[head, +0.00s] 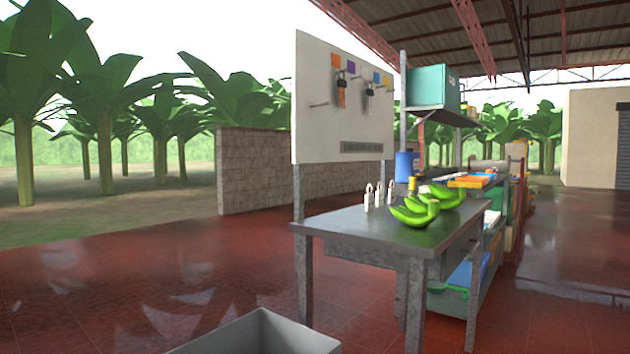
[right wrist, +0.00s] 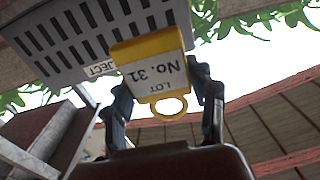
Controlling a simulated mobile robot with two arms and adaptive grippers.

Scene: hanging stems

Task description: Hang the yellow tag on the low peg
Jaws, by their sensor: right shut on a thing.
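The yellow tag (right wrist: 148,47) shows in the right wrist view, with a white face reading "LOT No. 31" and a yellow ring at its lower end. My right gripper (right wrist: 165,96) has one finger on each side of the tag and is shut on it. In the head view a white board (head: 312,132) stands behind the table. A bare peg (head: 319,104) sticks out low on its left part; I cannot tell for sure that it is the low peg. Neither gripper shows in the head view.
Dark padlock-like items (head: 340,88) hang on the board below coloured squares. The metal table (head: 345,228) holds green bananas (head: 415,212) and several small white upright items (head: 368,198). A grey bin (head: 262,330) is at the bottom. A slotted grey container (right wrist: 85,35) marked "REJECT" is close behind the tag.

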